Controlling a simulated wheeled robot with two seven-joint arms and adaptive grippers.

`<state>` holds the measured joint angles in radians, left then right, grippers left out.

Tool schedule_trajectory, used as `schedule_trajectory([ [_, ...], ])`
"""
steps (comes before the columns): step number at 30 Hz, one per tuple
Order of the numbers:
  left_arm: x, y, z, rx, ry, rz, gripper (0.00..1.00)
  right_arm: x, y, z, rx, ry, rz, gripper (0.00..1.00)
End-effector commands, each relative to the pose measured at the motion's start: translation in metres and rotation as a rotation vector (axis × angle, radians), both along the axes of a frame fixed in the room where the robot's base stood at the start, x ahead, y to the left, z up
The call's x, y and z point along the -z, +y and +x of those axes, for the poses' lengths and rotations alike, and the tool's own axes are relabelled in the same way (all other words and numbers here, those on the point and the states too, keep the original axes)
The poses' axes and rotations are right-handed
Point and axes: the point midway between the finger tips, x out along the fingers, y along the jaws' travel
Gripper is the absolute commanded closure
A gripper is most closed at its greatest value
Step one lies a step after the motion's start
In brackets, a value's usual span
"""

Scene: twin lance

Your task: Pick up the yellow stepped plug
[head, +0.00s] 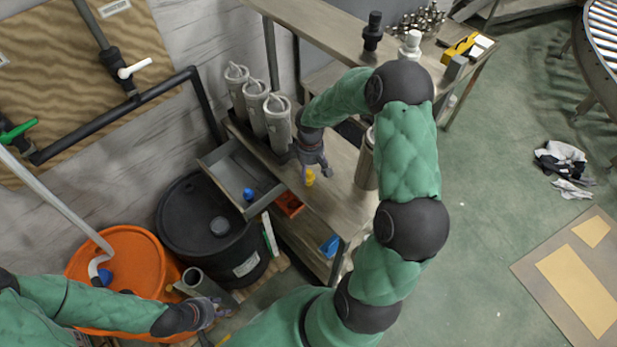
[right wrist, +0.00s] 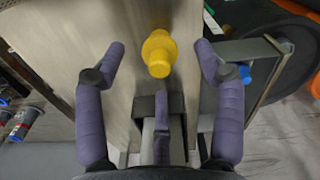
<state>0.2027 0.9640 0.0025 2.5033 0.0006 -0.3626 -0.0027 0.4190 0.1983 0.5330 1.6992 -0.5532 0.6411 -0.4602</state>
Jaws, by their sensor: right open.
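The yellow stepped plug (head: 310,177) is on the wooden bench, near its left edge, just below my right gripper (head: 313,163) in the head view. In the right wrist view the plug (right wrist: 158,53) shows between the spread purple fingers of my right gripper (right wrist: 161,50), with a gap on both sides. The right gripper is open and touches nothing that I can see. My left gripper (head: 214,314) is low in the head view, beside a grey pipe piece; its fingers are too small to read.
Several grey canisters (head: 278,120) stand at the bench's back left. A tall metal cylinder (head: 366,165) stands right of the plug, partly behind my arm. An open grey drawer (head: 228,172) holds a blue piece (head: 248,194). A black drum (head: 205,240) and orange barrel (head: 135,255) stand left.

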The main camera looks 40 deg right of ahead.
Motion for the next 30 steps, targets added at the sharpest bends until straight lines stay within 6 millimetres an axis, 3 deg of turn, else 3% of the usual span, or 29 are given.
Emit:
schedule_trajectory([
  [8, 0.002, 0.000, 0.000, 0.000, 0.000, 0.000, 0.60, 0.020, -0.001, 0.001, 0.000, 0.000, 0.001, 0.30],
  [16, 0.005, 0.000, 0.000, 0.000, 0.000, 0.000, 0.60, 0.056, -0.003, 0.004, 0.000, 0.000, 0.001, 0.30],
  [24, 0.005, 0.000, 0.000, 0.000, 0.000, 0.000, 0.60, 0.061, -0.003, 0.004, 0.000, -0.002, 0.000, 0.30],
  [30, 0.005, 0.000, 0.000, 0.000, 0.000, 0.000, 0.60, 0.061, -0.003, 0.004, 0.000, -0.002, 0.000, 0.81],
])
